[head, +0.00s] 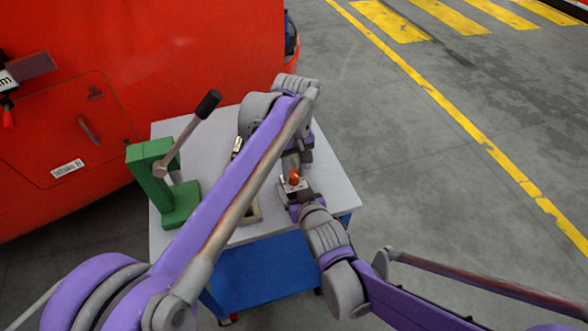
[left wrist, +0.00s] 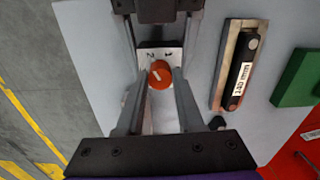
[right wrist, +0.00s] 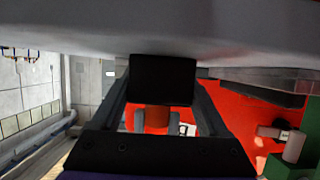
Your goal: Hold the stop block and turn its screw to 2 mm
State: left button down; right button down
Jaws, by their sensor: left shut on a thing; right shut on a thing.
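The stop block is a small block with a pale top plate bearing dark marks, on the table; it shows in the left wrist view (left wrist: 160,54). Its screw has an orange-red knob (left wrist: 161,75) with a white pointer line. The line tilts up and left; the exact reading is too small to tell. My left gripper (head: 296,168) reaches down from above, its fingers on either side of the knob and shut on it. My right gripper (head: 294,194) is shut on the block from the near side. The right wrist view shows the block's dark body (right wrist: 162,80) between my fingers.
A green press (head: 170,185) with a black-handled lever stands at the table's left. A framed dark labelled piece (left wrist: 240,65) lies between press and block. The red train nose (head: 140,60) rises behind the grey tabletop (head: 340,190). Open floor lies right.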

aim_at(294, 174)
pick_arm(q)
jog(key=c, duration=0.5)
grip_release()
notch_tip(294, 174, up, 12)
dwell(0.3)
pick_arm(e)
grip_release()
